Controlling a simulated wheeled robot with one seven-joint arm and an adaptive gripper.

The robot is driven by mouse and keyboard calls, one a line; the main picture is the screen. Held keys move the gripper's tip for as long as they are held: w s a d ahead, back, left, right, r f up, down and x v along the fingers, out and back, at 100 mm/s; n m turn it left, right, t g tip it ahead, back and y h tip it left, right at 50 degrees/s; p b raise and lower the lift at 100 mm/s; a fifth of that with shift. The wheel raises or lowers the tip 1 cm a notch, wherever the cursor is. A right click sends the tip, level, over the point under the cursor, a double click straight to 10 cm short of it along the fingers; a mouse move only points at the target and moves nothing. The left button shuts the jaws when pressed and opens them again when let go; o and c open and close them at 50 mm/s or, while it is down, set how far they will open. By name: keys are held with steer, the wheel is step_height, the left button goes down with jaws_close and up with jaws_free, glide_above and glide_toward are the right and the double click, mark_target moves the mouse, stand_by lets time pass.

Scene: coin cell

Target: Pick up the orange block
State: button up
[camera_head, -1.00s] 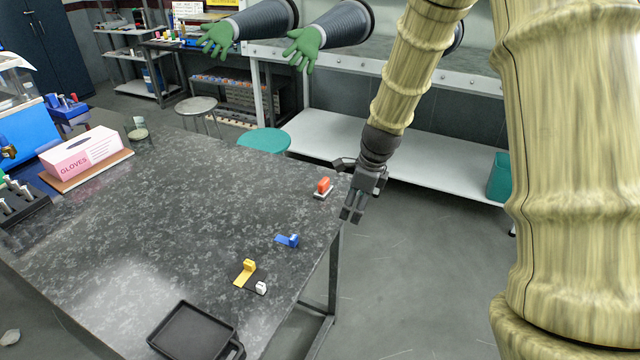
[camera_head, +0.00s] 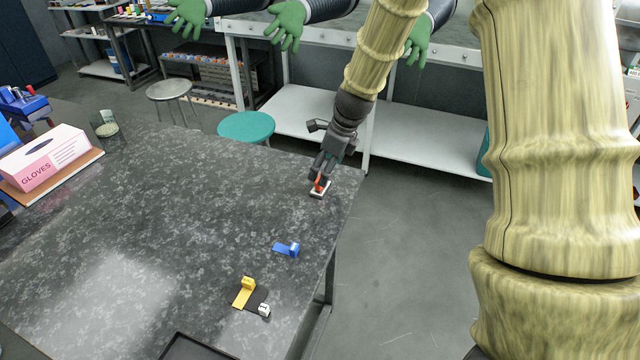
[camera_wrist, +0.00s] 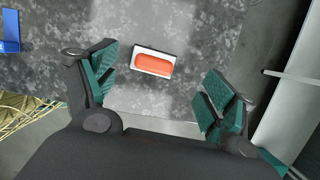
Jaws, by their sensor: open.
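The orange block (camera_wrist: 154,65) lies on a small white base (camera_wrist: 139,52) on the dark speckled table, near its far right corner. In the head view the orange block (camera_head: 319,183) is partly hidden by my gripper. My gripper (camera_head: 321,181) is over the block at that corner, with its fingers pointing down. In the wrist view my gripper (camera_wrist: 162,92) is open and empty, with the green-padded fingers apart on either side of the block. The block lies a little beyond the line between the fingertips. I cannot tell the height of the fingers above the table.
A blue piece (camera_head: 287,249), a yellow piece (camera_head: 244,292) and a small white cube (camera_head: 264,310) are nearer on the table (camera_head: 190,230). A black tray (camera_head: 190,350) is at the bottom. A glove box (camera_head: 45,160) is at left. The table's right edge is close to the block.

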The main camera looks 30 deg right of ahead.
mark_target(317, 192)
steer(key=shift+w+f, duration=0.15)
steer(key=shift+f, duration=0.05)
steer(key=shift+s+a, duration=0.1)
steer(key=shift+s, duration=0.3)
steer(key=shift+a+f+p, duration=0.2)
steer(key=shift+f+p, duration=0.2)
steer(key=shift+p, duration=0.05)
steer(key=shift+p+x, duration=0.45)
steer(key=shift+x, duration=1.55)
steer(key=shift+w, duration=0.1)
steer(key=c, duration=1.2)
